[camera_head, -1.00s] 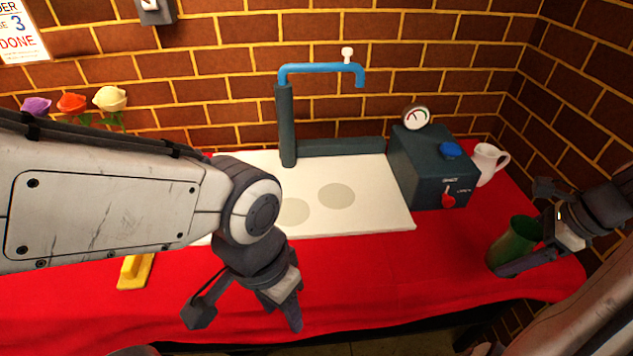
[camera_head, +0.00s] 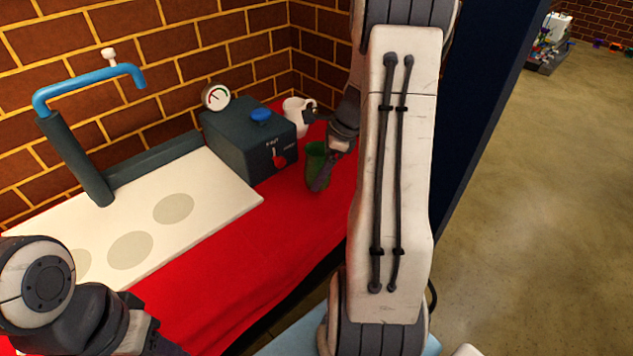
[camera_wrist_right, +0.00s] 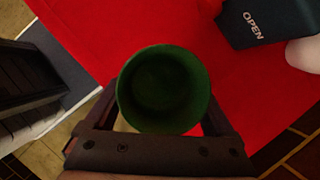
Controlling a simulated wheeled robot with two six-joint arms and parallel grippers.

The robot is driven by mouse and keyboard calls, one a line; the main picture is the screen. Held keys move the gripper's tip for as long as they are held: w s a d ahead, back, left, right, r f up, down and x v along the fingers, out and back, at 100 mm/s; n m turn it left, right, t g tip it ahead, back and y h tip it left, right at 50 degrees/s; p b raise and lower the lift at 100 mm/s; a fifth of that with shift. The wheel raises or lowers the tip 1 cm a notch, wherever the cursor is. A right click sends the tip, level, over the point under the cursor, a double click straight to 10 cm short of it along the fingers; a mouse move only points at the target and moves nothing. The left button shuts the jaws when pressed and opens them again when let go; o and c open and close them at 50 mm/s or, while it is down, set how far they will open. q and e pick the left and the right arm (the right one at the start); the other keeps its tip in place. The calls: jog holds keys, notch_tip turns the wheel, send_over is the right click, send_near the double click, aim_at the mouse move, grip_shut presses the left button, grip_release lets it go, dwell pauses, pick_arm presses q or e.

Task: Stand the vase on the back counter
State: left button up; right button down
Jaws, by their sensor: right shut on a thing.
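The green vase (camera_head: 316,170) is upright or nearly so at the right end of the red-covered counter (camera_head: 225,285), in the head view. My right gripper (camera_head: 318,147) is shut on it, with one finger on each side. In the right wrist view I look down into the vase's round open mouth (camera_wrist_right: 164,88), between the fingers, with red cloth beyond it. I cannot tell whether its base touches the cloth. My left gripper (camera_head: 150,343) is at the bottom left of the head view, partly cut off, so its jaw is unclear.
A dark box (camera_head: 250,140) with a red knob and a gauge (camera_head: 216,97) stands just left of the vase. A white jug (camera_head: 297,115) is behind. A white board (camera_head: 215,190) with pale discs and a blue tap (camera_head: 90,78) are further left. Open floor (camera_head: 540,200) lies right.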

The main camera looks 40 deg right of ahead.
jog(key=shift+w+f, duration=0.35)
jog(key=shift+w, duration=0.05)
jog(key=shift+f+b, duration=0.5)
jog(key=shift+f, duration=1.35)
jog(key=shift+f, duration=0.2)
grip_release()
jog(key=p+v, duration=0.2)
jog(key=v, duration=1)
jog(key=shift+r, duration=0.2)
